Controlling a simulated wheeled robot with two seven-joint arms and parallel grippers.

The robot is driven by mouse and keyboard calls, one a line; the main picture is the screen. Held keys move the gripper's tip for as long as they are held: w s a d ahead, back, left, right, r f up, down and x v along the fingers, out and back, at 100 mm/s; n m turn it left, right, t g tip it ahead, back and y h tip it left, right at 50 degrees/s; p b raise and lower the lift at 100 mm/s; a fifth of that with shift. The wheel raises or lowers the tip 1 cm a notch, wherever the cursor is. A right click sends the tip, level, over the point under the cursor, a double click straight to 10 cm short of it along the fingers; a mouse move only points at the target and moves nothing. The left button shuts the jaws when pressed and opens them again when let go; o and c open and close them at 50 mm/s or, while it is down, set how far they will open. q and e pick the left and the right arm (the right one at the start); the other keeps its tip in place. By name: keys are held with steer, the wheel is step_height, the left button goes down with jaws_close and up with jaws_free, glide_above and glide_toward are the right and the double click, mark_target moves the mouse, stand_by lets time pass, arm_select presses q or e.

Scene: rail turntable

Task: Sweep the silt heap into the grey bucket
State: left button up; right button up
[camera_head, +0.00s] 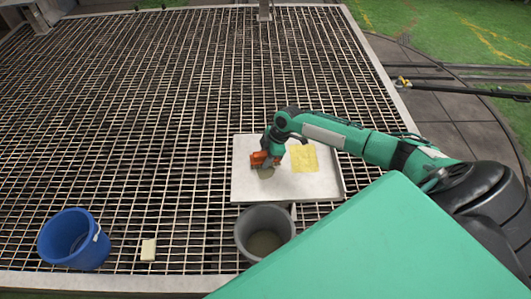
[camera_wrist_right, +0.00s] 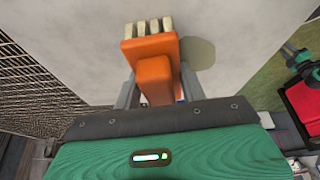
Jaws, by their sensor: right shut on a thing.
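My right gripper (camera_head: 270,156) is shut on an orange brush (camera_head: 259,160) and holds it over the pale tray (camera_head: 248,190). In the right wrist view, the brush (camera_wrist_right: 152,62) sits between the fingers with its cream bristles pointing away. A flat grey-brown patch, apparently the silt heap (camera_head: 266,174), lies on the tray right beside the brush; it also shows in the right wrist view (camera_wrist_right: 198,56). The grey bucket (camera_head: 248,240) stands just in front of the tray, with something brownish at its bottom. I cannot tell whether the bristles touch the tray. My left gripper is not seen.
A yellow patch (camera_head: 304,158) lies on the tray, right of the brush. A blue bucket (camera_head: 62,245) and a small cream block (camera_head: 148,250) are at the front left of the metal grating (camera_head: 130,110). The grating behind and left of the tray is clear.

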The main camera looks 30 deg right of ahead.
mark_target(261, 187)
steer(key=shift+s+a+r+p, duration=0.1)
steer(key=shift+s+a+p, duration=0.4)
steer(key=shift+s+p, duration=0.2)
steer(key=shift+s+a+r+p, duration=0.1)
steer(key=shift+s+a+p, duration=0.45)
steer(key=shift+s, duration=0.25)
steer(key=shift+s+a+p, duration=0.45)
steer(key=shift+s+p, duration=0.25)
steer(key=shift+s, duration=0.05)
steer(key=shift+s+a+f, duration=0.1)
steer(key=shift+s+a, duration=0.2)
steer(key=shift+s, duration=0.1)
steer(key=shift+s+a+p, duration=0.4)
steer(key=shift+s+p, duration=0.2)
steer(key=shift+s+a+p, duration=0.35)
steer(key=shift+s+p, duration=0.2)
steer(key=shift+s+a, duration=0.2)
steer(key=shift+s, duration=0.05)
steer(key=shift+s+f, duration=0.1)
steer(key=shift+f, duration=0.1)
steer(key=shift+r, duration=0.15)
steer(key=shift+r+p, duration=0.95)
steer(key=shift+p, duration=0.05)
